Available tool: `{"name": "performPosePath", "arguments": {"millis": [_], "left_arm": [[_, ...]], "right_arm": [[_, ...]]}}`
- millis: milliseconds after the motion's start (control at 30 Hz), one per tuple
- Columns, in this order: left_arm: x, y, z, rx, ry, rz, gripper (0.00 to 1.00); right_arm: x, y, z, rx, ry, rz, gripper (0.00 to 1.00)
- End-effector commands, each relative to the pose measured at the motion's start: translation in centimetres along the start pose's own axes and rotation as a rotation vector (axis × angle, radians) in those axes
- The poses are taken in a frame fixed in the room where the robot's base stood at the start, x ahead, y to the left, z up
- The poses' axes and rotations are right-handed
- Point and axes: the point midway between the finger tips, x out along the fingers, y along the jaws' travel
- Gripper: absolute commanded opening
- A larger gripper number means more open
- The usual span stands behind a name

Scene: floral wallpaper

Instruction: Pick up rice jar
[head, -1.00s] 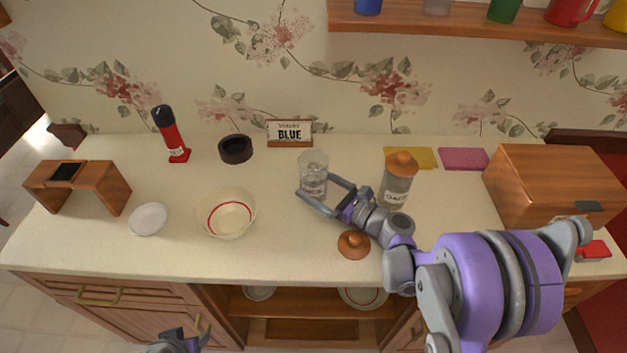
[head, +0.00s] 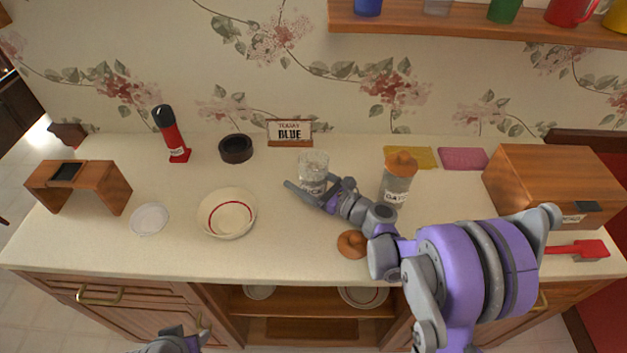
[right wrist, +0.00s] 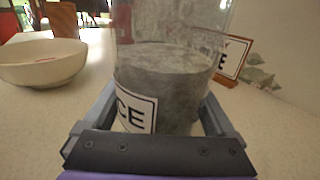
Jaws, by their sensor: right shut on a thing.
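The rice jar (head: 313,165) is a clear glass jar with grey-white contents and no lid. It stands upright at the middle of the counter. In the right wrist view the jar (right wrist: 165,80) fills the middle, its white label partly readable as "CE". My right gripper (head: 318,190) is shut on the jar, with a finger on either side of its lower part. A brown knobbed lid (head: 351,244) lies on the counter in front. My left gripper (head: 180,340) shows only in part at the bottom edge; its jaws are unclear.
A lidded oats jar (head: 397,178) stands right of the rice jar. A cream bowl (head: 227,213), also in the wrist view (right wrist: 45,62), and a white plate (head: 150,219) are left. A sign (head: 290,131) stands behind. A wooden box (head: 556,180) and red scoop (head: 585,250) are right.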

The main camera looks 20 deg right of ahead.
Motion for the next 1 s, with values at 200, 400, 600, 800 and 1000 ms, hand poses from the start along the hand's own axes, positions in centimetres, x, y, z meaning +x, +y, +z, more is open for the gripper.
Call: {"name": "performPosePath", "arguments": {"millis": [200, 400, 600, 800, 1000], "left_arm": [[0.0, 0.0, 0.0, 0.000, 0.000, 0.000, 0.50], [0.0, 0.0, 0.0, 0.000, 0.000, 0.000, 0.50], [-0.4, 0.0, -0.3, 0.000, 0.002, 0.000, 0.50], [-0.9, 0.0, -0.6, 0.000, 0.004, 0.000, 0.50], [-0.9, 0.0, -0.7, 0.000, 0.004, 0.000, 0.50]], "right_arm": [[0.0, 0.0, 0.1, 0.001, -0.001, 0.000, 0.00], [0.0, 0.0, 0.3, 0.001, -0.001, 0.000, 0.00], [0.0, 0.0, 2.9, 0.001, -0.001, 0.000, 0.00], [0.0, 0.0, 6.9, 0.001, -0.002, 0.000, 0.00], [0.3, 0.2, 9.1, 0.001, -0.002, 0.000, 0.00]]}}
